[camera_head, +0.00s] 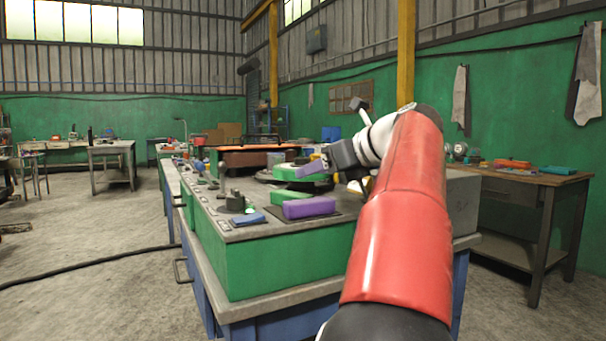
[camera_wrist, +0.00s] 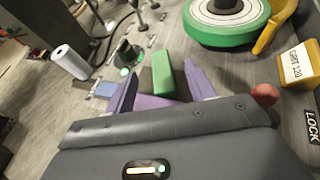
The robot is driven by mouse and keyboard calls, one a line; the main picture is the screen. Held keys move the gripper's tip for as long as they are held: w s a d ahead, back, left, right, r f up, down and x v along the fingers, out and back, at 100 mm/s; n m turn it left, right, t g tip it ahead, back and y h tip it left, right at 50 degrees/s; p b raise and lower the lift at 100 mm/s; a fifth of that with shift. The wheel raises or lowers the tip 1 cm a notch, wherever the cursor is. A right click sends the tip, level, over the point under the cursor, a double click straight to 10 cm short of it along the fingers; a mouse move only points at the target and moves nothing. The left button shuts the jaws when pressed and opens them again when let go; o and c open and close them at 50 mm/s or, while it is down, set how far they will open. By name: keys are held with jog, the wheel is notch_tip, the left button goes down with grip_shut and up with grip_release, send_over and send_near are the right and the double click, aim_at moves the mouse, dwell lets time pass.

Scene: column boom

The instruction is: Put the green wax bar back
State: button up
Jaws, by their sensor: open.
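In the head view the green wax bar (camera_head: 290,195) lies on the workbench top, just behind a purple bar (camera_head: 309,207). In the wrist view the green bar (camera_wrist: 162,75) shows beyond and between my gripper's two purple fingers. My gripper (camera_head: 312,168) is open and empty, above and to the right of the bar in the head view. The purple bar (camera_wrist: 150,103) also shows low between the fingers, partly hidden by the gripper body. I cannot tell the exact height of the fingertips (camera_wrist: 161,88) above the bars.
A green-rimmed wheel (camera_wrist: 228,22) and a yellow part labelled GRIT 120 (camera_wrist: 298,65) stand close on the right. A red knob (camera_wrist: 265,94) is near the right finger. A dark knob (camera_head: 236,202) and a blue block (camera_head: 248,219) sit left of the bars.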

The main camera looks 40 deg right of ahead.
jog(key=p+v, duration=0.1)
jog(key=v, duration=0.5)
jog(key=shift+s, duration=0.25)
jog(key=shift+d, duration=0.1)
